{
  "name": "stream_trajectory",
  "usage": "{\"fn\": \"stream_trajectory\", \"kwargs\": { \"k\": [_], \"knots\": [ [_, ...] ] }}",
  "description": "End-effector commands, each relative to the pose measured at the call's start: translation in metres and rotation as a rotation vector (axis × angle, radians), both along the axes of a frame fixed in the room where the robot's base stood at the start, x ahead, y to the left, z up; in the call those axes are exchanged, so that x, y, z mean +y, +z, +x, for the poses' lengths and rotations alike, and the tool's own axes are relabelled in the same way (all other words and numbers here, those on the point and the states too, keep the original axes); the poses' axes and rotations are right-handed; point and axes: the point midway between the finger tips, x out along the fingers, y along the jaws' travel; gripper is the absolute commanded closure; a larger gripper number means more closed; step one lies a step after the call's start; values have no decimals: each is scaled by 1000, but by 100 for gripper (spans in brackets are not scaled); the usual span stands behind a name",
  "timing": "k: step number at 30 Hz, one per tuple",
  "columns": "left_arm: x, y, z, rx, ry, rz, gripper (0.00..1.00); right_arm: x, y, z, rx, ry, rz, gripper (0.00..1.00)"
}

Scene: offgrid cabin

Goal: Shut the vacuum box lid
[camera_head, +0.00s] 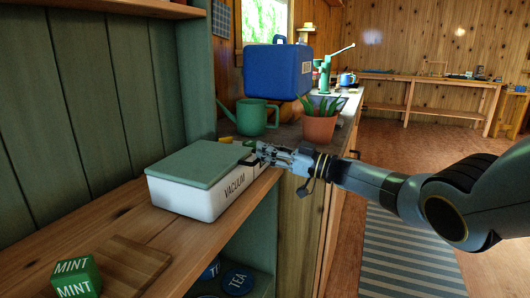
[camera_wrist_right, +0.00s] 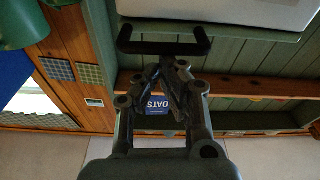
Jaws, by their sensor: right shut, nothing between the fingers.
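The vacuum box is a white box (camera_head: 209,203) marked VACUUM with a green lid (camera_head: 188,163). It stands on the wooden shelf at the left. The lid lies flat over the box top and looks down. My right gripper (camera_head: 262,152) is shut and empty, close to the box's far right end; the head view does not show clearly whether it touches. In the right wrist view, the gripper's fingers (camera_wrist_right: 165,62) are together, and a pale edge of the box (camera_wrist_right: 220,8) shows at the top. My left gripper is out of view.
A green MINT tin (camera_head: 77,280) and a wooden board (camera_head: 126,264) are at the near end of the shelf. A green watering can (camera_head: 254,117), a potted plant (camera_head: 320,127) and a blue container (camera_head: 278,72) stand beyond the box. Floor is free at the right.

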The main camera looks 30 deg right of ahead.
Motion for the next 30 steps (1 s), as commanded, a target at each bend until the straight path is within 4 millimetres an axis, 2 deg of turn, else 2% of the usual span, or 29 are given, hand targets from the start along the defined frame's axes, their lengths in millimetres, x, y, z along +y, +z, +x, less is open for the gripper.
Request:
{"fn": "stream_trajectory", "kwargs": {
  "k": [2,11,14,20,21,24,30],
  "knots": [
    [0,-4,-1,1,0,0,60,-1,-4,0,-1,0,-1,100],
    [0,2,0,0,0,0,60,0,3,0,-3,0,-2,100],
    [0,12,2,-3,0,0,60,0,13,0,-3,-2,-2,100],
    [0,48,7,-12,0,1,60,1,49,-2,-5,-8,-1,100],
    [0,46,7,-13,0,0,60,-8,40,-12,2,-10,-5,100],
    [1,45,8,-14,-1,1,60,-24,31,-34,2,-10,-7,100],
    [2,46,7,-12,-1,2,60,-47,26,-66,0,-8,-4,100]
  ]
}}
